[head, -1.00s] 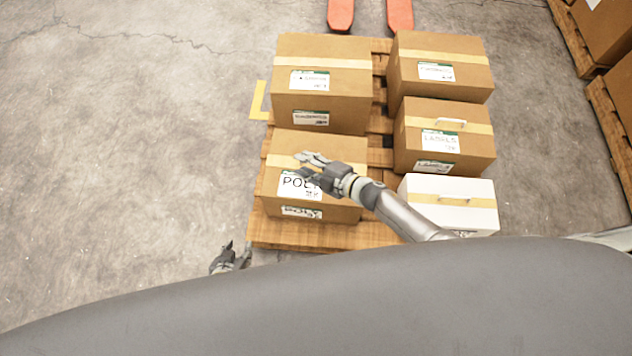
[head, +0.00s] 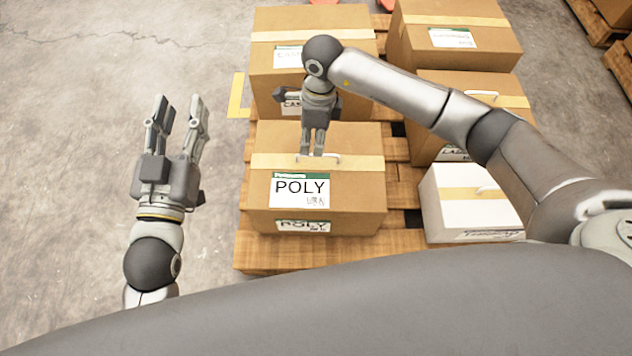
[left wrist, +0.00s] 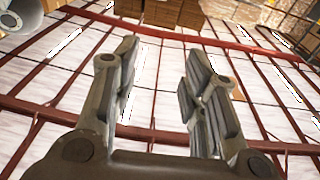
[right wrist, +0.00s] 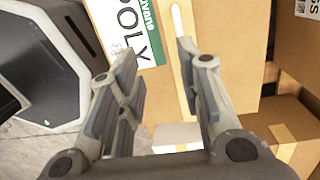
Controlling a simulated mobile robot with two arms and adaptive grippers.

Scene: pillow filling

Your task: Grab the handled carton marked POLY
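The brown POLY carton (head: 350,205) sits at the near left of the pallet, with a tape band, a POLY label (head: 299,190) and a white top handle (head: 333,158). My right gripper (head: 313,153) points down over the handle. The right wrist view shows its fingers (right wrist: 155,60) apart, with the handle (right wrist: 177,30) near the right-hand finger; I cannot tell whether they touch. My left gripper (head: 180,108) is open and empty, left of the pallet over bare floor. Its fingers (left wrist: 157,70) are also spread in the left wrist view.
Another brown carton (head: 265,60) stands just behind. Two brown cartons (head: 455,45) and a white handled carton (head: 465,205) form the right column on the wooden pallet (head: 330,252). Concrete floor is clear at left. Other loaded pallets stand at far right.

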